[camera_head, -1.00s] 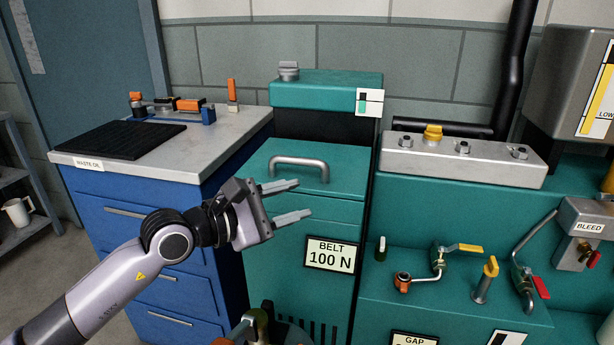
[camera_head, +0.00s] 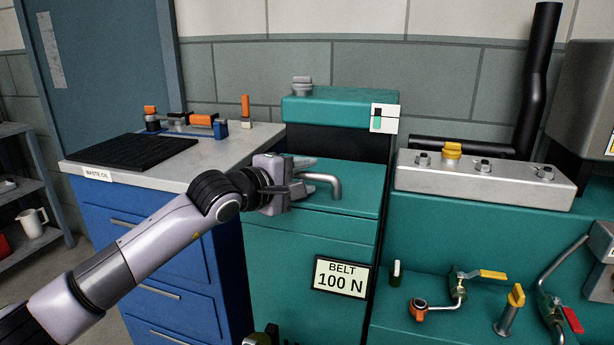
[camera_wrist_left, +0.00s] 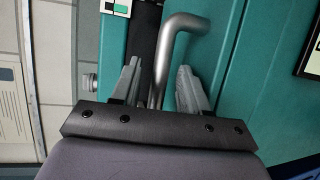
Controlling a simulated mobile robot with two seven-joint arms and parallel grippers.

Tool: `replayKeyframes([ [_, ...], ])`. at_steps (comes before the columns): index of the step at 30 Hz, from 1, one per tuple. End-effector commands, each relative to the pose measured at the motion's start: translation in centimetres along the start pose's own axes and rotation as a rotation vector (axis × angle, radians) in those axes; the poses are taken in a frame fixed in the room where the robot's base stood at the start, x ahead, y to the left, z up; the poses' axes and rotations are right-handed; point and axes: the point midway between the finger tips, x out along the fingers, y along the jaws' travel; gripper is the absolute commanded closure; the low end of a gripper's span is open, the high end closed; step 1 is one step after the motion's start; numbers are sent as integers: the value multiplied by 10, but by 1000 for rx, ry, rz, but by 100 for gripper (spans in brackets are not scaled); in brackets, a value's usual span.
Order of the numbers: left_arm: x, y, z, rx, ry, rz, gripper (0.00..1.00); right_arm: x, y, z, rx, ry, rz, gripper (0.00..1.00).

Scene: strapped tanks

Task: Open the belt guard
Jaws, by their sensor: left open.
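The belt guard (camera_head: 350,210) is a teal cover with a "BELT 100 N" sign (camera_head: 341,276) on its front. Its grey bar handle (camera_head: 335,184) stands on the sloped top. My left gripper (camera_head: 308,176) is open at the left part of the handle. In the left wrist view the handle (camera_wrist_left: 170,50) runs between the two spread fingers (camera_wrist_left: 160,88), with a gap visible to the right finger. The handle's left end is hidden behind the gripper in the head view. My right gripper is not in view.
A blue cabinet (camera_head: 150,225) with a grey top stands at the left, bearing a black mat (camera_head: 130,153) and small orange and blue parts. A silver block with a yellow cap (camera_head: 452,150) and valves with yellow and red levers are at the right.

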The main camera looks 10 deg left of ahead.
Motion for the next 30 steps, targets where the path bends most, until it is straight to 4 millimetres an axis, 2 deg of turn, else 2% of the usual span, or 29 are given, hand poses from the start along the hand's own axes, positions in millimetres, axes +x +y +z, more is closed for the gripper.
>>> replayKeyframes([
  [6, 11, 0, 0, 1, 0, 0, 56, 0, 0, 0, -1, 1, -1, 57],
  [15, 12, 0, 0, 0, 0, 0, 56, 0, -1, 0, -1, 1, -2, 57],
  [17, 12, 0, 0, 0, 0, 0, 72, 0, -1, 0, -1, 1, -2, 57],
  [19, 12, 0, 0, 0, 0, 0, 95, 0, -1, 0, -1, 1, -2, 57],
  [20, 12, 0, 0, 0, 0, 0, 100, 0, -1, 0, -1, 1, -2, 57],
  [30, 11, 7, 0, -7, 0, -15, 100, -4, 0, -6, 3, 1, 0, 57],
])
